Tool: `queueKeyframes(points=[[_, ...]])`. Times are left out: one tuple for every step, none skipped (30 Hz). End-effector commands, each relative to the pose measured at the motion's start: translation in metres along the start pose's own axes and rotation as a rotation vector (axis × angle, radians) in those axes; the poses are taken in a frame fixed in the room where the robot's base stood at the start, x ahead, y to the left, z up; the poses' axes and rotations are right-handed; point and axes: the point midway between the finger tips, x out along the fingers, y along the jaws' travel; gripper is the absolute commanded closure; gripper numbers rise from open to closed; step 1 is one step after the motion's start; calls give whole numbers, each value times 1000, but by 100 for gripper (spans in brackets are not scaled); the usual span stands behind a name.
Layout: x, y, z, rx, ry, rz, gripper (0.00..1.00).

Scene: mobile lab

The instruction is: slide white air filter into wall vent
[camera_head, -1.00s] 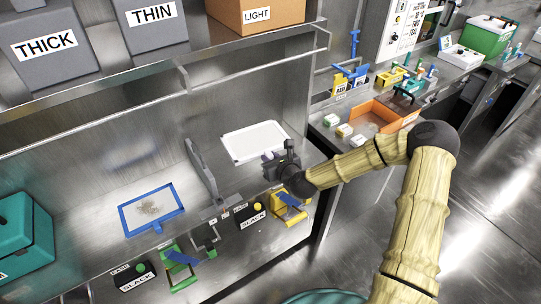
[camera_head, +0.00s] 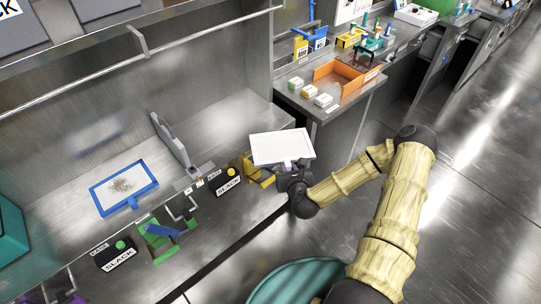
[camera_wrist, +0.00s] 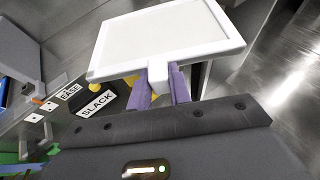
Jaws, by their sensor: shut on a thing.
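The white air filter (camera_head: 282,147) is a flat panel with a white frame and a pale grey-white face. It shows large in the wrist view (camera_wrist: 165,38), with a small white tab on its near edge. My gripper (camera_head: 288,166) is shut on that tab; its purple fingers (camera_wrist: 163,84) stand on either side of it. The filter is held out past the tab, near the bench's right front corner and partly in front of the yellow clamp (camera_head: 256,174). I cannot make out a wall vent in these views.
A blue-framed filter with a dirty patch (camera_head: 95,198) lies on the steel bench (camera_head: 225,140). A grey upright piece (camera_head: 172,142), a green clamp (camera_head: 155,240) and SLACK boxes (camera_head: 228,185) line the front. An orange tray (camera_head: 345,87) stands on the right-hand counter. Open floor lies at right.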

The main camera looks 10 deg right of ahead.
Motion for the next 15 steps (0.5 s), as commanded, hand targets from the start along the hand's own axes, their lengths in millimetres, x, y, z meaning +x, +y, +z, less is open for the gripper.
queueKeyframes(points=[[5, -4, -24, 8, 0, -14, 100], [6, -6, -31, 11, -1, -20, 100], [8, -8, -41, 14, -1, -27, 100], [9, -10, -47, 15, -2, -32, 100], [11, -10, -52, 16, -2, -36, 100], [12, -12, -59, 18, -2, -40, 100], [13, -12, -63, 18, -3, -42, 100], [14, -13, -66, 19, -2, -43, 100], [15, -13, -69, 19, -3, -45, 100], [16, -14, -71, 20, -3, -46, 100], [16, -14, -72, 20, -3, -47, 100], [16, -15, -73, 21, -3, -48, 100], [16, -15, -73, 21, -3, -49, 100], [16, -15, -72, 21, -3, -50, 100], [16, -15, -72, 21, -3, -49, 100]])
